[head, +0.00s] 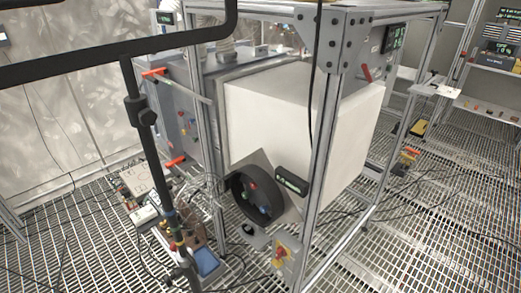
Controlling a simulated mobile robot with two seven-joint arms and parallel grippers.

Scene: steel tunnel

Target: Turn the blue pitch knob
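A dark round housing (237,198) sits low on the front of the white box-shaped unit, inside the metal frame. Small coloured parts show inside its ring: a red one (253,186) near the top and a small blue one (264,210) lower right. The blue one may be the pitch knob, but it is too small to make out its shape or how it is turned. Neither of my grippers is in view.
A metal frame post (322,150) stands right of the housing, with a small display (292,181) beside it. A yellow-grey switch box (285,256) is below. A black pole (150,140), cables and loose equipment crowd the left. Grated floor (440,220) is open at right.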

